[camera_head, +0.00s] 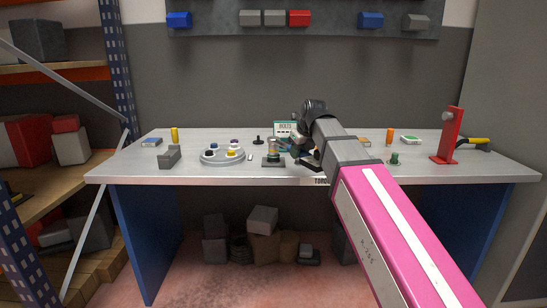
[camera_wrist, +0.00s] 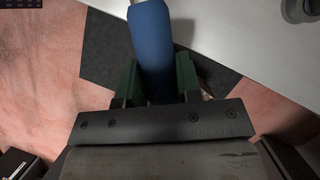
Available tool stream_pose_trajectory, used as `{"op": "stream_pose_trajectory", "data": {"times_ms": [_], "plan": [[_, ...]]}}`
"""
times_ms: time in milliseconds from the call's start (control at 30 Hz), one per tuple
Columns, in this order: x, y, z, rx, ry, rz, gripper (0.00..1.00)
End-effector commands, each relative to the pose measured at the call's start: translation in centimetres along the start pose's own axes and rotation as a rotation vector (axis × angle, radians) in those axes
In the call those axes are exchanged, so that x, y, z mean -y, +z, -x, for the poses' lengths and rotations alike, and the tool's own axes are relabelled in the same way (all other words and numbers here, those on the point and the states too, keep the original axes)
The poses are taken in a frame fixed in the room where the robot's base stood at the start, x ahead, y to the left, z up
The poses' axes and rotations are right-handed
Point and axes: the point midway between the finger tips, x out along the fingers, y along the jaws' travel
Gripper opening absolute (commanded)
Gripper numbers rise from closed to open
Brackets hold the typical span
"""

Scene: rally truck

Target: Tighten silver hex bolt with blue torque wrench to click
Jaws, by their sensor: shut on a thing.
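In the wrist view, my gripper (camera_wrist: 157,76) has its two green fingers shut on the blue handle of the torque wrench (camera_wrist: 152,40). In the head view, my black wrist and pink arm reach over the bench's middle, and the fingers are mostly hidden. A small fixture (camera_head: 272,153) with a dark base and a pale upright part stands just left of my wrist. I cannot make out the silver hex bolt, or whether the wrench touches it.
The grey bench (camera_head: 125,165) holds a round tray (camera_head: 222,160) with several coloured caps, a grey block (camera_head: 169,157), a yellow cylinder (camera_head: 175,134) and a bolts box (camera_head: 285,127). A red stand (camera_head: 449,136) is at right. Shelving (camera_head: 120,60) stands left.

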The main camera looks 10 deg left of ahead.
Motion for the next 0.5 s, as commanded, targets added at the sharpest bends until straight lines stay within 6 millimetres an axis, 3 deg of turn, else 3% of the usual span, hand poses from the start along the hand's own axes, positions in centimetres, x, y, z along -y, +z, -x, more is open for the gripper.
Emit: {"op": "stream_pose_trajectory", "data": {"times_ms": [500], "plan": [[0.01, 0.27, 0.44, 0.001, 0.000, 0.000, 0.00]]}}
